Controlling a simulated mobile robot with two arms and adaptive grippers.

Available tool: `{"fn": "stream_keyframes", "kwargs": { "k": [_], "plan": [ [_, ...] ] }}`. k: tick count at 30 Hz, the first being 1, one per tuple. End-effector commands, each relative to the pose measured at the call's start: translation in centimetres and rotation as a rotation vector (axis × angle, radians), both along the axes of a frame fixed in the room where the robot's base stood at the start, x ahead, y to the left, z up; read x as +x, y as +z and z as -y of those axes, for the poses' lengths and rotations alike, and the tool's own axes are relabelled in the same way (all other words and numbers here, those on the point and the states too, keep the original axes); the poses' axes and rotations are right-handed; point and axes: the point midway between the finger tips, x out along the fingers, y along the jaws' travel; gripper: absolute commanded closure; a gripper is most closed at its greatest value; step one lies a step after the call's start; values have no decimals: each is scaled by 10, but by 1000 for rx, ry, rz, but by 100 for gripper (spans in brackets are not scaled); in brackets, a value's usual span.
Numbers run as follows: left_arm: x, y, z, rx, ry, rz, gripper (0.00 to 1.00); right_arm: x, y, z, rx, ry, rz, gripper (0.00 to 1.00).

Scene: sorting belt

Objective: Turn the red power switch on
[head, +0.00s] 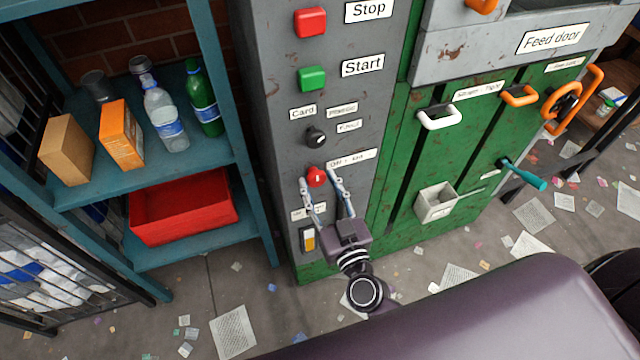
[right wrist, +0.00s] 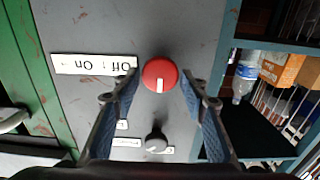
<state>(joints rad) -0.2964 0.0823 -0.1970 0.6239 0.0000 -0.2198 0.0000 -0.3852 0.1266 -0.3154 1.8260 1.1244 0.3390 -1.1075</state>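The red power switch (head: 316,177) is a round knob on the grey panel (head: 352,95), below the black selector knob and beside the "Off - On" label (head: 351,159). In the right wrist view the red knob (right wrist: 160,75) shows a white mark pointing to the picture's bottom. My right gripper (head: 325,182) is open, with one finger on each side of the red knob. In the right wrist view the fingertips (right wrist: 161,76) flank the knob with small gaps; whether either touches it I cannot tell. My left gripper is not in view.
Above are the black selector knob (head: 315,136), green Start button (head: 312,78) and red Stop button (head: 310,22). A teal shelf (head: 195,160) with bottles, boxes and a red bin (head: 182,232) stands left. Green doors with handles (head: 440,117) are right. Papers litter the floor.

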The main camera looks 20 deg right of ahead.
Motion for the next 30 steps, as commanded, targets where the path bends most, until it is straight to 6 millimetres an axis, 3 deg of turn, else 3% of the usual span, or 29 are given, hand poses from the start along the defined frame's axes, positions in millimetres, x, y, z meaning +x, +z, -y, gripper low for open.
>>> {"fn": "stream_keyframes", "kwargs": {
  "k": [1, 7, 19, 30],
  "plan": [
    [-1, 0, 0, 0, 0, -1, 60, 0, 0, 0, 0, 0, 0, 68],
    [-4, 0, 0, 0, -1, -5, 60, 0, 0, 0, 0, 0, 0, 90],
    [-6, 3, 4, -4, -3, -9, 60, 0, 1, 0, 77, 0, -3, 90],
    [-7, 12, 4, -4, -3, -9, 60, 0, 1, 2, 374, 0, -12, 90]
  ]
}}
